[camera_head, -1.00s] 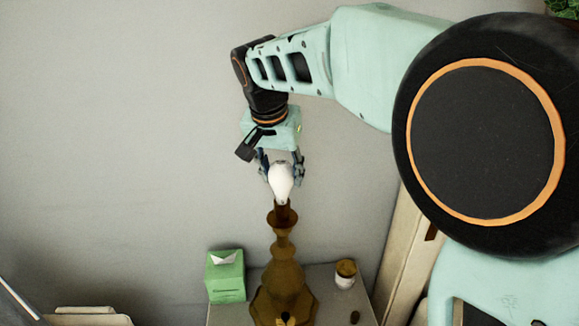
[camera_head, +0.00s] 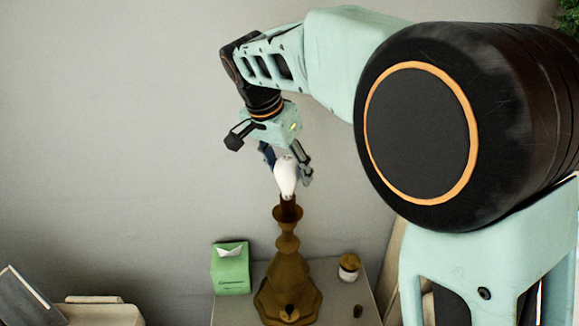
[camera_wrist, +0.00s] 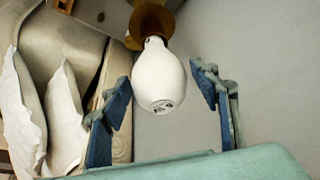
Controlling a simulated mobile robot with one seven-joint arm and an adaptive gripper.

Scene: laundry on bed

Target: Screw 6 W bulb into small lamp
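The white bulb (camera_head: 286,181) stands upright at the top of the brown lamp (camera_head: 287,262), with its base at the socket. In the wrist view the bulb (camera_wrist: 158,78) shows small print on its round end, too small to read, and its neck meets the brown socket (camera_wrist: 152,22). My gripper (camera_head: 287,165) is above the bulb, with one finger on each side. How deep the bulb's base sits is hidden.
The lamp stands on a small grey table (camera_head: 338,300). A green tissue box (camera_head: 231,269) is left of the lamp, and a jar with a brown lid (camera_head: 349,267) is right of it. The plain wall is behind. White crumpled shapes (camera_wrist: 65,115) show at left in the wrist view.

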